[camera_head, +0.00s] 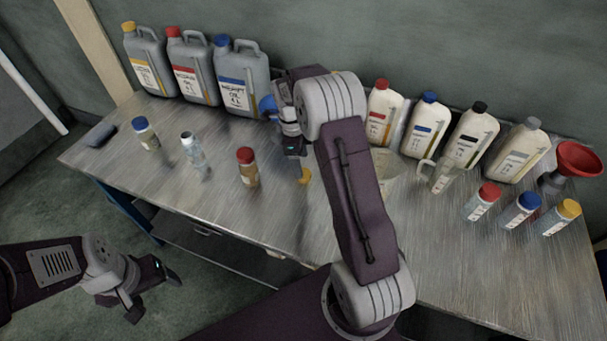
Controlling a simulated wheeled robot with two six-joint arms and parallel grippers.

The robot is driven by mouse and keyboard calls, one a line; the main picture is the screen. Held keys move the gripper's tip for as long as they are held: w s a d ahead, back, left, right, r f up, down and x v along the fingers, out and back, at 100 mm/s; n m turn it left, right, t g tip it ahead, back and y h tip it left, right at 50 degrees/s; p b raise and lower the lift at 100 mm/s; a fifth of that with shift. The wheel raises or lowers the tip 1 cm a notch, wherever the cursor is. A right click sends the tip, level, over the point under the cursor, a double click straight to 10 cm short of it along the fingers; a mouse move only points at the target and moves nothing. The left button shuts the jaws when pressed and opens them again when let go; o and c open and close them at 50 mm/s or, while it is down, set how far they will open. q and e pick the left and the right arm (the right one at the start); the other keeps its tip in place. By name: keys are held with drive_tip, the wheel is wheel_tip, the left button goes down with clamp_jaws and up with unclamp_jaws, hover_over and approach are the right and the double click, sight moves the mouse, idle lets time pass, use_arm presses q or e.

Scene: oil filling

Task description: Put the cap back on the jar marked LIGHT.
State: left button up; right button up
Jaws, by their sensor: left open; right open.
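An uncapped clear jar (195,153) stands upright between a blue-capped jar (148,137) and a red-capped jar (248,170) on the table. The labels are too small to read, so I cannot tell which is marked LIGHT. A small yellow cap-like piece (304,177) is at the tip of my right gripper (298,160); I cannot tell whether they touch. My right gripper points down and is open, partly hidden by its own wrist. My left gripper (155,294) is open and empty, low beyond the table's front left edge.
Large grey jugs (197,82) stand at the back left, white bottles (425,115) at the back right. A blue round part (267,106) is behind my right wrist. Capped sample jars (520,210) and a red funnel (578,159) are at right. My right arm hides part of a clear jug (384,160).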

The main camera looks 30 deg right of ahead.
drive_tip(key=f, duration=0.5)
drive_tip(key=shift+s+d+f, duration=0.1)
drive_tip(key=shift+d, duration=0.3)
drive_tip(key=c, duration=1.5)
wheel_tip(320, 180, up, 10)
drive_tip(key=shift+p, duration=0.3)
